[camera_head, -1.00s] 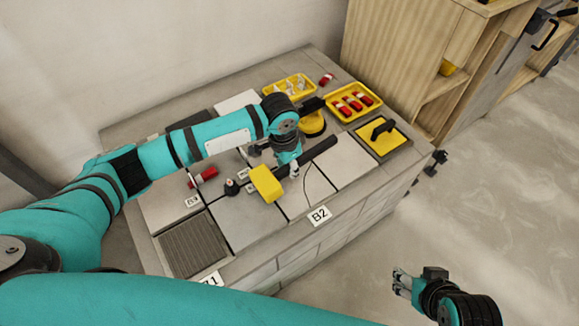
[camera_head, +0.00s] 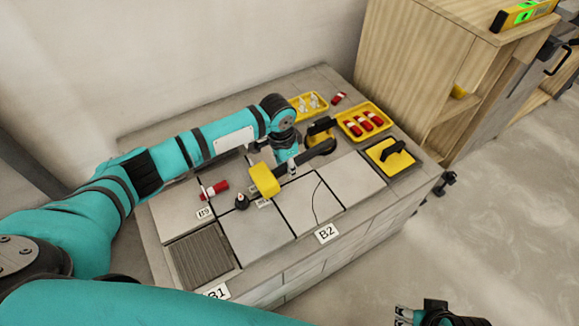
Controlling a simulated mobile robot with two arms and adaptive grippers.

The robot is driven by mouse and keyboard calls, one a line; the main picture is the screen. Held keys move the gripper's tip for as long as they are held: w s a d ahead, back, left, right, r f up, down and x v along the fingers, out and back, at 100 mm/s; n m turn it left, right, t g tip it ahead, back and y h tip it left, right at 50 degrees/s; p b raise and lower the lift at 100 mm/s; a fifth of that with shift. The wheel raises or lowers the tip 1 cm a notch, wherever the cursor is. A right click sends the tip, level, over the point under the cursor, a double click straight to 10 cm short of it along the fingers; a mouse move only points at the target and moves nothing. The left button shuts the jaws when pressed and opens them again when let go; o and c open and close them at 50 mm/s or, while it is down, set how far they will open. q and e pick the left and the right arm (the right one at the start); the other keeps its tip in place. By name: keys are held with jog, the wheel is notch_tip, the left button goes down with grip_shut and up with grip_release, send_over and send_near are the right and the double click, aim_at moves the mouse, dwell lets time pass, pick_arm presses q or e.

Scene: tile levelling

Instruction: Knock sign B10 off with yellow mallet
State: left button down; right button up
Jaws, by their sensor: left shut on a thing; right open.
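The yellow mallet (camera_head: 264,181) has a yellow block head and a dark handle slanting up to the right. My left gripper (camera_head: 289,165) is shut on the mallet and holds it over the tiles near the centre of the worktop. A small white sign (camera_head: 263,203) lies just below the mallet head; its text is too small to read, so I cannot tell whether it is B10. Sign B9 (camera_head: 204,213) is further left and sign B2 (camera_head: 327,233) is at the front edge. My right gripper (camera_head: 404,315) is open at the bottom edge, partly cut off, away from the worktop.
A red-and-white cylinder (camera_head: 215,189) and a small dark knob (camera_head: 242,202) stand left of the mallet. A yellow tray of red pieces (camera_head: 364,121), a tray of white pieces (camera_head: 311,105) and a yellow float (camera_head: 389,155) are at right. A wooden cabinet (camera_head: 415,60) stands behind.

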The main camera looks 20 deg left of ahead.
pick_arm(q)
jog(key=r+p, duration=0.2)
jog(key=p, duration=0.1)
jog(key=r+p, duration=0.1)
jog(key=shift+s+d+r, duration=0.3)
jog(key=shift+d+r, duration=0.05)
jog(key=shift+d, duration=0.05)
jog(key=shift+s+d+r+p, duration=0.15)
jog(key=shift+r+p, duration=0.45)
jog(key=shift+p, duration=0.35)
jog(key=shift+s+d+r+p, duration=0.1)
jog(key=shift+r+p, duration=0.5)
jog(key=shift+p, duration=0.3)
pick_arm(e)
jog(key=s+f, duration=0.3)
jog(key=f, duration=0.8)
jog(key=s+f+g, duration=0.1)
jog(key=s+f, duration=0.3)
jog(key=f, duration=0.7)
jog(key=shift+d+g, duration=0.3)
jog(key=shift+d, duration=0.05)
jog(key=shift+f, duration=0.1)
pick_arm(q)
jog(key=shift+s, duration=0.1)
